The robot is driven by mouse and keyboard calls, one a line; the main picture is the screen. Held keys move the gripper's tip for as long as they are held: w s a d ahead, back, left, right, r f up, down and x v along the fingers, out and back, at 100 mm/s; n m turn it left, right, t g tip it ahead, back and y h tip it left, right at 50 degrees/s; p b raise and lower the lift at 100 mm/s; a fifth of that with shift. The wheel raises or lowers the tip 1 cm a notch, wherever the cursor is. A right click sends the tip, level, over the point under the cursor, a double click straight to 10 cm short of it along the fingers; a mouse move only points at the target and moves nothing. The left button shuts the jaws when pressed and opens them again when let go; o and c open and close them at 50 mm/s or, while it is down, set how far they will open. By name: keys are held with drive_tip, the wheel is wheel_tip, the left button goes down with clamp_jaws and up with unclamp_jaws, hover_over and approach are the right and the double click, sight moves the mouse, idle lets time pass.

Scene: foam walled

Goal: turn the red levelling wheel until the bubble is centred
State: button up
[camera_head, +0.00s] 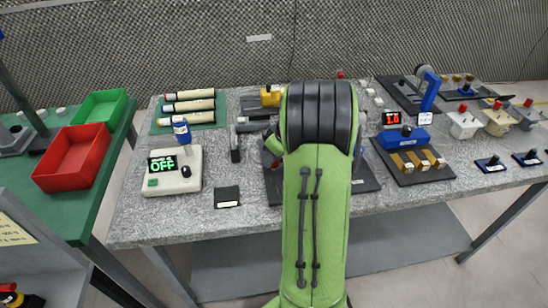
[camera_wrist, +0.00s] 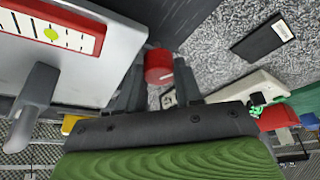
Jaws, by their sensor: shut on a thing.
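The red levelling wheel (camera_wrist: 158,66) is in the upper middle of the wrist view, at the corner of a grey plate (camera_wrist: 105,75). My gripper (camera_wrist: 160,82) is shut on the wheel, one finger on each side of it. The level vial (camera_wrist: 25,22), a white scale in a red frame, lies on the plate at the upper left. Its yellow-green bubble (camera_wrist: 52,34) shows near dark tick marks; the left end of the vial is cut off, so I cannot tell whether it is centred. In the head view my arm hides the wheel and my gripper.
A grey post (camera_wrist: 35,95) rises from the plate near the vial. A small black block (camera_head: 227,197) and a white box with an OFF display (camera_head: 172,178) stand to the left on the speckled table. A blue device on a dark base (camera_head: 402,138) stands to the right.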

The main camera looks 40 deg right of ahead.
drive_tip(key=shift+m, duration=0.5)
drive_tip(key=o, duration=1)
drive_tip(key=shift+h, duration=0.3)
drive_tip(key=shift+o, duration=0.2)
drive_tip(key=shift+r, duration=0.15)
